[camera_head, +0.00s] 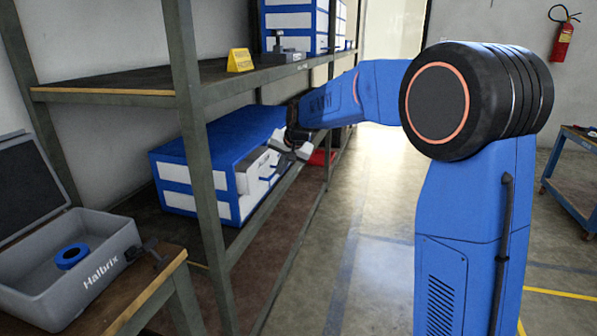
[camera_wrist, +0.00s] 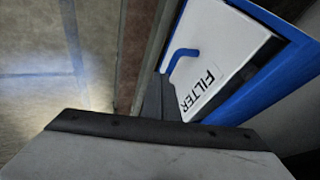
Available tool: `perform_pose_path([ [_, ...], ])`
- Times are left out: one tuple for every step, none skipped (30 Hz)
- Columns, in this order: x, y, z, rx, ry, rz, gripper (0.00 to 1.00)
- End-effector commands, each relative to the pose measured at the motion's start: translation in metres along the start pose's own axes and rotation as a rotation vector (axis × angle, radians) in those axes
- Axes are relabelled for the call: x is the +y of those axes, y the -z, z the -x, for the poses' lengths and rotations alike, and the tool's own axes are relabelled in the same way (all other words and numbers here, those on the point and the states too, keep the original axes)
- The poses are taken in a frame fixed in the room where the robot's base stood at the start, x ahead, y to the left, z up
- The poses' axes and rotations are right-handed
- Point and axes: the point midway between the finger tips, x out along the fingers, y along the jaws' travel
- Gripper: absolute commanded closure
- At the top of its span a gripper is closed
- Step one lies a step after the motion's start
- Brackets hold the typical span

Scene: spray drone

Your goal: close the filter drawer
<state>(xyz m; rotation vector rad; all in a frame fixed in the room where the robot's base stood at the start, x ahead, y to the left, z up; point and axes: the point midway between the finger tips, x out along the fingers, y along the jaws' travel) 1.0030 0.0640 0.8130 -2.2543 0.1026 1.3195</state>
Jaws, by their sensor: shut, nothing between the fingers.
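The filter drawer (camera_head: 262,165) is a white front in a blue and white cabinet (camera_head: 215,133) on the lower shelf. It appears to stick out a little from the cabinet's face. In the wrist view the drawer front (camera_wrist: 222,62) bears the word FILTER and a blue handle (camera_wrist: 183,56). My gripper (camera_head: 291,150) is shut and empty, right by the drawer front in the head view. I cannot tell whether it touches it. A grey part with a dark edge covers the bottom of the wrist view and hides the drawer's lower end.
A shelf post (camera_head: 190,110) stands before the cabinet. The upper shelf (camera_head: 105,90) holds a yellow sign (camera_head: 240,60) and another blue and white unit (camera_head: 290,20). A grey open case (camera_head: 85,285) with a blue ring is at lower left. The floor (camera_head: 370,240) right of the shelf is clear.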

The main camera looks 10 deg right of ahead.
Motion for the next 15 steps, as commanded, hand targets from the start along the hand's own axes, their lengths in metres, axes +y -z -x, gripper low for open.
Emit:
perform_pose_path([
  [-0.009, -0.001, -0.005, -0.002, 0.000, 0.003, 1.00],
  [-0.013, 0.000, -0.007, -0.001, 0.000, 0.003, 1.00],
  [-0.018, -0.001, -0.010, -0.002, 0.000, 0.003, 1.00],
  [-0.022, -0.001, -0.012, -0.002, -0.001, 0.002, 1.00],
  [-0.025, -0.001, -0.013, -0.002, -0.001, 0.002, 1.00],
  [-0.029, 0.000, -0.015, -0.001, -0.001, 0.002, 1.00],
  [-0.032, 0.000, -0.016, -0.001, -0.001, 0.002, 1.00],
  [-0.034, 0.000, -0.017, -0.001, -0.001, 0.001, 1.00],
  [-0.036, 0.000, -0.018, -0.001, -0.001, 0.001, 1.00],
  [-0.038, -0.001, -0.019, -0.002, -0.001, 0.000, 1.00],
  [-0.039, -0.001, -0.020, -0.002, -0.001, 0.000, 1.00],
  [-0.040, -0.001, -0.020, -0.002, -0.001, 0.000, 1.00],
  [-0.041, -0.001, -0.021, -0.002, -0.001, 0.000, 1.00],
  [-0.042, -0.001, -0.021, -0.002, -0.001, 0.000, 1.00],
  [-0.042, -0.001, -0.021, -0.002, -0.001, 0.000, 1.00],
])
